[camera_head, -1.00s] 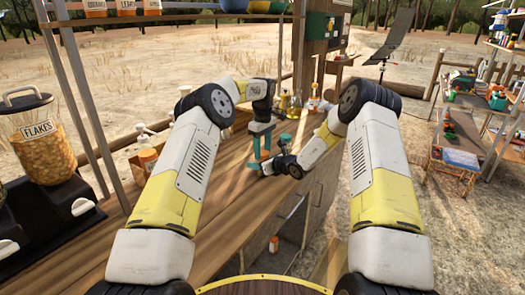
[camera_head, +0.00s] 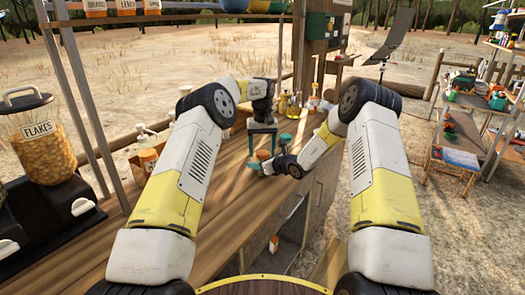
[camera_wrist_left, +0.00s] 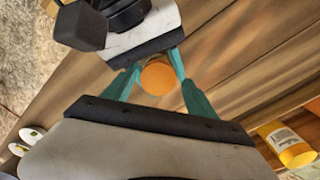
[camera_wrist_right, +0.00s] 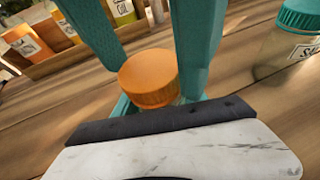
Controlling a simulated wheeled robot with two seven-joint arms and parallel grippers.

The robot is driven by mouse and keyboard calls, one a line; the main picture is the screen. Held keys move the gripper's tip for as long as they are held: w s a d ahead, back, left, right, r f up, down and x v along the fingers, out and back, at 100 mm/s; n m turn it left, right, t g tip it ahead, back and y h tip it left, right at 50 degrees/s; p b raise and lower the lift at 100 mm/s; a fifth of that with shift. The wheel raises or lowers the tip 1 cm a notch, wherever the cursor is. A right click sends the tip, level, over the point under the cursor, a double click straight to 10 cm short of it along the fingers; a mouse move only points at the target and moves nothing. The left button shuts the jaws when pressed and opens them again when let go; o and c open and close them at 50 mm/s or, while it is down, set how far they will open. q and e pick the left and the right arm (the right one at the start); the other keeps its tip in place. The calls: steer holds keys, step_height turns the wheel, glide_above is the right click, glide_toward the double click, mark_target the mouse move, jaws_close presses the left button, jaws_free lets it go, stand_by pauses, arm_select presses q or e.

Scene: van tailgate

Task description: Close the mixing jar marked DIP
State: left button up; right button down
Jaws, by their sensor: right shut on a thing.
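A jar with a round orange lid (camera_wrist_right: 148,80) stands on the wooden counter. The lid sits on top of the jar; whether it is tight cannot be told, and no DIP mark shows. My right gripper (camera_head: 267,166) is shut on the jar below the lid, low over the counter. My left gripper (camera_head: 262,147) points down from above. Its teal fingers are apart, on either side of the lid, which shows between them in the left wrist view (camera_wrist_left: 158,78). The jar body is mostly hidden by my fingers.
A clear jar with a teal lid (camera_wrist_right: 305,15) stands close by on the right. A wooden crate (camera_wrist_right: 75,60) of orange and yellow bottles stands beyond. The near counter (camera_head: 200,215) is clear.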

arm_select(q)
steer(key=shift+d, duration=0.15)
steer(key=shift+r, duration=2.25)
steer(key=shift+c, duration=0.5)
steer(key=n, duration=0.1)
steer(key=r+n, duration=0.1)
steer(key=n, duration=0.3)
steer(key=shift+r, duration=0.35)
steer(key=n, duration=0.1)
steer(key=r+n, duration=0.1)
steer(key=n, duration=0.3)
steer(key=shift+r, duration=0.4)
steer(key=shift+f, duration=0.1)
steer(key=shift+f, duration=3.95)
steer(key=shift+c, duration=0.4)
